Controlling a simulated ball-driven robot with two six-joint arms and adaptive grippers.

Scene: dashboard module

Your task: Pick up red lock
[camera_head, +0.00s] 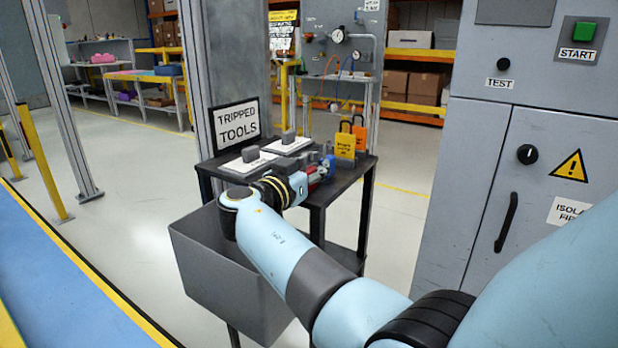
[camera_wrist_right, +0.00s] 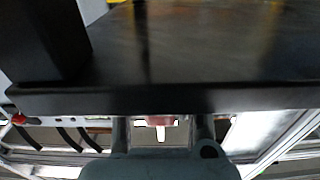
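A small red thing, likely the red lock (camera_head: 318,178), shows at the black table's right side in the head view, mostly hidden by my right gripper (camera_head: 322,170). In the right wrist view my right gripper (camera_wrist_right: 162,132) has its two fingers apart, below the dark table edge in the picture. A reddish piece with a white part (camera_wrist_right: 160,121) shows between them, with gaps to both fingers. I cannot tell whether it is the lock. My left gripper is in neither view.
The black table (camera_head: 340,190) carries a "TRIPPED TOOLS" sign (camera_head: 236,126), white plates with grey blocks (camera_head: 250,158), a yellow lock (camera_head: 345,145) and an orange lock (camera_head: 360,132). A grey bin (camera_head: 215,275) stands in front. A grey cabinet (camera_head: 480,180) stands at right.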

